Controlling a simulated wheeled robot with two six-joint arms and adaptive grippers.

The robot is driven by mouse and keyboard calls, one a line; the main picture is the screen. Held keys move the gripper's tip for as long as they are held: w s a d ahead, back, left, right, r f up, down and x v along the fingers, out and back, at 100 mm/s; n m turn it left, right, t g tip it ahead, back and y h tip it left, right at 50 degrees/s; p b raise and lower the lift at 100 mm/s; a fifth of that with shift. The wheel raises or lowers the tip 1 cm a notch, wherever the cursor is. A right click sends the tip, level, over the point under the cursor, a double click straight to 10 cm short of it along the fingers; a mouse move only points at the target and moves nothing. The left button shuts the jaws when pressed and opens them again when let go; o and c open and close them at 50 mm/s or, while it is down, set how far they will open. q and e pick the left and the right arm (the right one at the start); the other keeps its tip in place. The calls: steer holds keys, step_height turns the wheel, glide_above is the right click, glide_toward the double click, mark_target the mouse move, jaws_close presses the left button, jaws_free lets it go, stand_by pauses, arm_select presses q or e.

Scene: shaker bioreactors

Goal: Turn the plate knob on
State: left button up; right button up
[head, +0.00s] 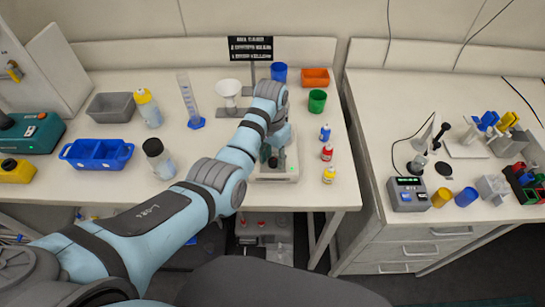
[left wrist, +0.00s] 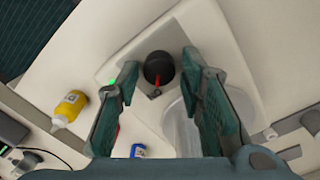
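The black round plate knob (left wrist: 158,68) sits on the front of a white device (left wrist: 188,22) in the left wrist view, with a small red mark at its edge. A green light (left wrist: 112,82) glows beside it. My left gripper (left wrist: 160,64) is open, with one finger on each side of the knob and gaps visible; I cannot tell how far above it the tips are. In the head view my left gripper (head: 274,150) is over the white device (head: 277,178) and hides much of it. A pale round surface in the left wrist view is partly hidden by a finger. My right gripper is not in view.
Small blue (head: 325,132), red (head: 327,152) and yellow (head: 329,175) bottles stand right of the device. A measuring cylinder (head: 188,95), a white funnel (head: 229,90) and a green cup (head: 317,101) stand behind. The table's front edge is close to the device.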

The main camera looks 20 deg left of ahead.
mark_target(272, 160)
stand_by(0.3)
arm_select(q)
step_height(272, 160, up, 8)
steer(key=shift+f, duration=0.25)
steer(key=shift+a+f, duration=0.1)
steer(key=shift+a, duration=0.05)
